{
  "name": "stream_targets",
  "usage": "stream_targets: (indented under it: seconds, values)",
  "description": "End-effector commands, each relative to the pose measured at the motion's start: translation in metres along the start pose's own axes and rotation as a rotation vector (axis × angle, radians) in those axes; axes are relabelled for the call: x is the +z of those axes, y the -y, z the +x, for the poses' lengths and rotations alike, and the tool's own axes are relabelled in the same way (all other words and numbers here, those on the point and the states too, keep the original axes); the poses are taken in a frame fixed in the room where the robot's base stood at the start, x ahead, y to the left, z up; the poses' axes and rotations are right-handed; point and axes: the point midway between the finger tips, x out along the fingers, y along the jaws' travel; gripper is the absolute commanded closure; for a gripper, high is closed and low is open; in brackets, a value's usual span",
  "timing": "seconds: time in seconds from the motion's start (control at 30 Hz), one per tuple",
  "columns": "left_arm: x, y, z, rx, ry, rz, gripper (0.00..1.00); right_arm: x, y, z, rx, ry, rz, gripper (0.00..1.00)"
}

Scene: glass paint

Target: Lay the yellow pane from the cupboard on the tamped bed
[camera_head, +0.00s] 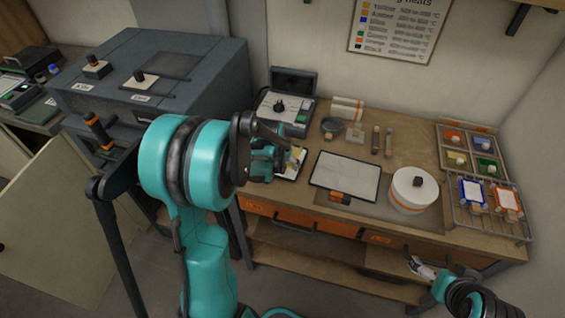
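A small framed tray with a pale surface (285,174) lies on the bench, partly hidden by my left arm. I cannot tell for sure whether it is the tamped bed. My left gripper (290,157) is low over this tray, mostly behind its own arm. A small yellow patch (295,152) shows at its fingers; I cannot tell whether it is the yellow pane or whether the fingers hold it. My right gripper (424,267) is in front of the bench's right drawers, away from the tray, and its fingers are too small to read. A pale cupboard door (52,228) stands at the left.
A larger framed pale panel (346,175) and a white round pot (413,189) stand on the bench. A wire rack (491,219) at the right holds blue- and orange-edged panes, with a coloured sample tray (470,135) behind. A grey kiln-like box (150,80) stands left.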

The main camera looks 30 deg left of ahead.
Motion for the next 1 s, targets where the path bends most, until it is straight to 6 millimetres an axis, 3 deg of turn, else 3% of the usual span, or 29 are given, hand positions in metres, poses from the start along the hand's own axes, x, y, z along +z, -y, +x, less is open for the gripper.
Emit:
stream_targets:
  seconds: [0.97,1.0]
  values:
    - [0.0047,0.0,0.0006,0.0,0.0,0.0,0.57,0.002,0.0,0.0028,0.0,0.0,0.0,0.04]
    - [0.0047,0.0,0.0006,0.0,0.0,0.0,0.18,0.002,0.0,0.0028,0.0,0.0,0.0,0.04]
